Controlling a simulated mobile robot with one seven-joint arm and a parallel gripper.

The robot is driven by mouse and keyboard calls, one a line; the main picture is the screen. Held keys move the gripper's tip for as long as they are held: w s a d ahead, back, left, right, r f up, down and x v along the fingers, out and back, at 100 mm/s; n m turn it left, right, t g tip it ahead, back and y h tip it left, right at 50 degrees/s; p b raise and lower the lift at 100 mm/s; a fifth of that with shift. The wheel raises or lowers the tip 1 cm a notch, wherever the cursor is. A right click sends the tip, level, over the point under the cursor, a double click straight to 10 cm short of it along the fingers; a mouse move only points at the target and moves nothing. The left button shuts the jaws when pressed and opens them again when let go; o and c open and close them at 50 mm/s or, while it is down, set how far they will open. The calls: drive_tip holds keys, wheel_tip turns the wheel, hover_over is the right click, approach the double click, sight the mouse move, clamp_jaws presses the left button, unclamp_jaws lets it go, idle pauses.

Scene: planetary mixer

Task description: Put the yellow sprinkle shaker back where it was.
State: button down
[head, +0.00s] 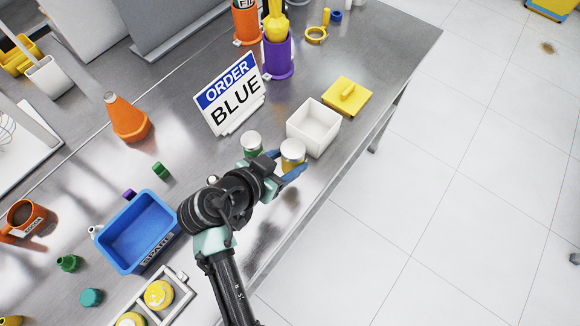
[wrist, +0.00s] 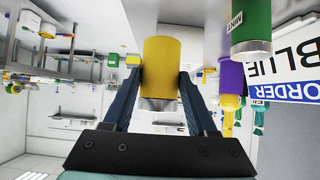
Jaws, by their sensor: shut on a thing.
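The yellow sprinkle shaker (head: 292,153) with a pale metal lid is near the table's right edge in the head view. My gripper (head: 296,172) is shut on it, with blue fingers on both sides. In the wrist view the shaker (wrist: 162,66) stands between the fingertips (wrist: 162,85), and the room appears upside down. I cannot tell for sure whether its base touches the table. A green shaker marked MINT (wrist: 250,25) stands beside it, apart from my gripper; its lid also shows in the head view (head: 251,141).
A white square box (head: 313,127) stands just behind the shaker, with a yellow lid (head: 347,97) beyond it. The ORDER BLUE sign (head: 231,97) is behind left. A blue SPARE bin (head: 138,232) and a white rack (head: 178,306) holding yellow-topped items are at left.

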sight(287, 171)
drive_tip(key=f, duration=0.3)
drive_tip(key=shift+s+f, duration=0.2)
drive_tip(key=shift+f, duration=2.1)
drive_tip(key=shift+f, duration=0.1)
drive_tip(key=shift+c, duration=1)
unclamp_jaws()
